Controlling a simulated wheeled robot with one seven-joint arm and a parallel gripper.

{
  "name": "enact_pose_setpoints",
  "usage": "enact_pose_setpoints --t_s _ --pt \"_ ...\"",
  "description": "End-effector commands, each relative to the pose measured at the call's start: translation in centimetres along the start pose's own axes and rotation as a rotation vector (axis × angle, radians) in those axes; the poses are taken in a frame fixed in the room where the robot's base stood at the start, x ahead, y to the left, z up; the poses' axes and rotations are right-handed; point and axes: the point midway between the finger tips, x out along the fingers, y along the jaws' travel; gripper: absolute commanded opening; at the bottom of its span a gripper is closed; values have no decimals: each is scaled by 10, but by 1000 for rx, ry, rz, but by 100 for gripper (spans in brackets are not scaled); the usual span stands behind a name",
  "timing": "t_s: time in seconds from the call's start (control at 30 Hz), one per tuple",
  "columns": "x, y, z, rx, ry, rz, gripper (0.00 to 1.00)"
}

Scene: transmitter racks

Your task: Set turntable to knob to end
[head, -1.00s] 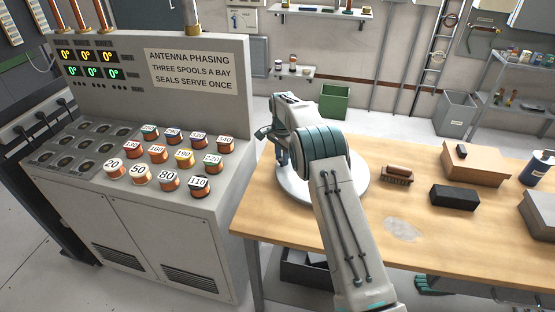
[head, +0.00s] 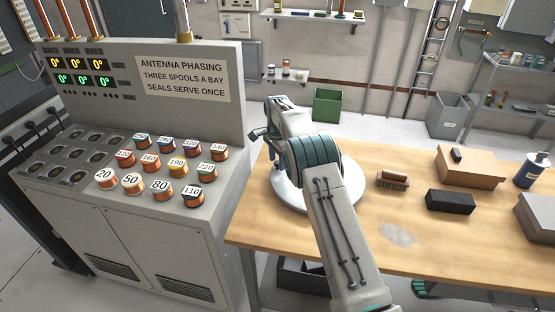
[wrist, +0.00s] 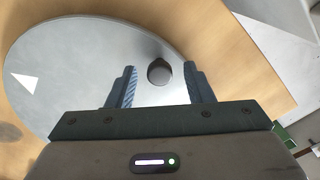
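The turntable (head: 283,197) is a pale grey disc on the wooden workbench, partly hidden by my arm in the head view. In the wrist view the turntable (wrist: 75,62) fills the left and middle. It bears a white triangle mark (wrist: 22,82) near its left rim and a dark round knob (wrist: 159,72) near its right part. My gripper (wrist: 160,84) is open, with its two blue-grey fingers on either side of the knob. In the head view the knob is hidden behind my arm.
The antenna phasing console (head: 190,79) with several numbered spools stands left of the workbench (head: 350,237). On the bench to the right are a brush (head: 393,181), a black block (head: 450,202), a cardboard box (head: 470,168) and a blue bottle (head: 532,170).

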Motion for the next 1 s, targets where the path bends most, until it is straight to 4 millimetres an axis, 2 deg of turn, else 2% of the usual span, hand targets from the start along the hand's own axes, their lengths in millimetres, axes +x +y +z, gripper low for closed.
enact_pose_setpoints --t_s 0.23,0.37,0.47,0.8,1.0 --pt "0 0 -1 0 2 1 46" --pt "-9 0 -1 -1 3 -1 46" --pt "-26 -1 0 -1 4 -4 46" --pt "-104 -1 0 -1 3 -3 46" --pt "-131 -1 0 -1 2 0 46"
